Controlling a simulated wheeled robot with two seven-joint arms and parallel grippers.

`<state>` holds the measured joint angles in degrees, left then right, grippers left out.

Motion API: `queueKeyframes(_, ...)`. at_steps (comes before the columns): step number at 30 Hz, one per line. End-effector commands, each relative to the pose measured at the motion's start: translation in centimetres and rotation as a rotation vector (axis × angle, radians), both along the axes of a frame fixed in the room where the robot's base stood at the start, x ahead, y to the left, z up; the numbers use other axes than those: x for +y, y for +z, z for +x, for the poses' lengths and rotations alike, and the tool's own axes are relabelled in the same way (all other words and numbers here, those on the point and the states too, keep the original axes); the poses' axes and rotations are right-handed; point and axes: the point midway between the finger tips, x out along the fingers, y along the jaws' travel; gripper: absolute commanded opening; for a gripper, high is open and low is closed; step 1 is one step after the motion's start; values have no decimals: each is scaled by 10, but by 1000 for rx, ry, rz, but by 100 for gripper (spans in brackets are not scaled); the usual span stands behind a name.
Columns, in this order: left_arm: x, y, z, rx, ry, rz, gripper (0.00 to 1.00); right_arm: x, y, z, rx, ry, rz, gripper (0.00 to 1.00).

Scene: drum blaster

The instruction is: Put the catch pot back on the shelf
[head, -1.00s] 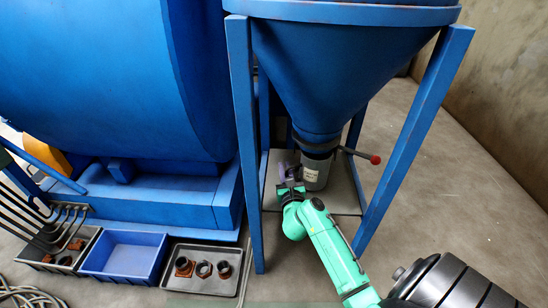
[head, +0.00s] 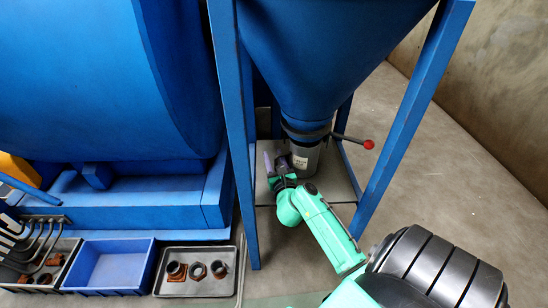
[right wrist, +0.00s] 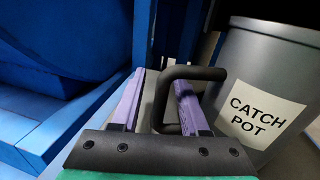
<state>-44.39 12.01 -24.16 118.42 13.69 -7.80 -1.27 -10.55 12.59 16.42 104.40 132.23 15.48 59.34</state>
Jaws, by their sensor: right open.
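The grey catch pot (head: 304,158) stands upright under the blue hopper's outlet, on the grey shelf plate (head: 337,186) between the frame legs. In the right wrist view, the catch pot (right wrist: 265,95) fills the right side, with its white "CATCH POT" label facing me. Its black looped handle (right wrist: 192,73) reaches left between the two purple fingers of my right gripper (right wrist: 158,80). The fingers are open, one on each side of the handle's loop. In the head view, my right gripper (head: 273,160) is at the pot's left side. My left gripper is not in view.
A lever with a red knob (head: 369,144) sticks out right above the pot. Blue frame legs stand left (head: 233,140) and right (head: 410,110). A blue bin (head: 108,289) and a grey tray (head: 197,292) with rusty fittings lie at front left. Floor at right is clear.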

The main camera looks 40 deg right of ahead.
Motion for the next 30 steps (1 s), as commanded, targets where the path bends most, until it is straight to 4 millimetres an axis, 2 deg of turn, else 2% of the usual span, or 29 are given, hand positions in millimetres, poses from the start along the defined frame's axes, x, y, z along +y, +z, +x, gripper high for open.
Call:
queueKeyframes(5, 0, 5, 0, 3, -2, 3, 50, 6, 2, -10, 2, 1, 3, 44)
queueKeyframes(15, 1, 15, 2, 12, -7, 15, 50, 40, 1, -81, 3, -2, 6, 44)
queueKeyframes(19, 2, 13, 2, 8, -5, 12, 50, 50, -1, -101, 2, -2, 3, 44)
queueKeyframes(23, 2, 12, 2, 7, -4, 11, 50, 53, 1, -108, 0, -1, 1, 44)
queueKeyframes(30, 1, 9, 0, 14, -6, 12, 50, 53, 2, -108, 0, 0, 0, 44)
